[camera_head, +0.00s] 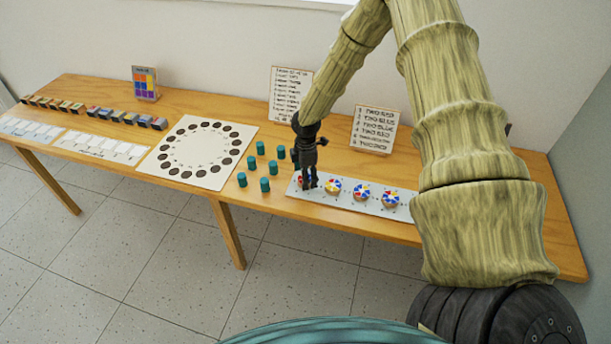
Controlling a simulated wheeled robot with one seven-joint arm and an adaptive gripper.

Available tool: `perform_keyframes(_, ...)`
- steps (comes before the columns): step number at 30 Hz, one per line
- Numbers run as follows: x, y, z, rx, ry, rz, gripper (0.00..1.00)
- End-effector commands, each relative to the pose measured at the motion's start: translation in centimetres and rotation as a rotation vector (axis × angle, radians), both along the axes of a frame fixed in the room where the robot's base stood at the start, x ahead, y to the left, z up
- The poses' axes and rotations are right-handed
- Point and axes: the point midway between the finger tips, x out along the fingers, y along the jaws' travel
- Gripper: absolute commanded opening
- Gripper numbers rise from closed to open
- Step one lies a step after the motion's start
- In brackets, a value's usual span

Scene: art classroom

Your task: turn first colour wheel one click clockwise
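A pale strip (414,203) near the front edge of the table carries a row of small colour wheels with red, yellow, blue and white sectors. The leftmost wheel (299,178) is mostly hidden behind my gripper (308,186). My gripper points down at this wheel, with its fingertips at or just above it. I cannot tell whether they touch it or how far apart they are. The second wheel (333,187), third wheel (361,191) and fourth wheel (390,199) stand in the open to its right.
Several teal cylinders (265,184) stand just left of the strip. A white board with a ring of dark discs (200,153) lies farther left. Two text cards (374,130) (290,93) stand behind. A colour-square card (145,83) and several small blocks (118,116) are at the left.

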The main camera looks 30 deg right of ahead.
Motion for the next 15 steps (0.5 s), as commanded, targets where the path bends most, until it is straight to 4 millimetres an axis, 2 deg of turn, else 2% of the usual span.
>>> perform_keyframes(6,0.0,0.0,-1.1,0.0,0.0,-0.001,0.72)
perform_keyframes(15,0.0,0.0,-1.3,0.001,0.0,-0.001,0.72)
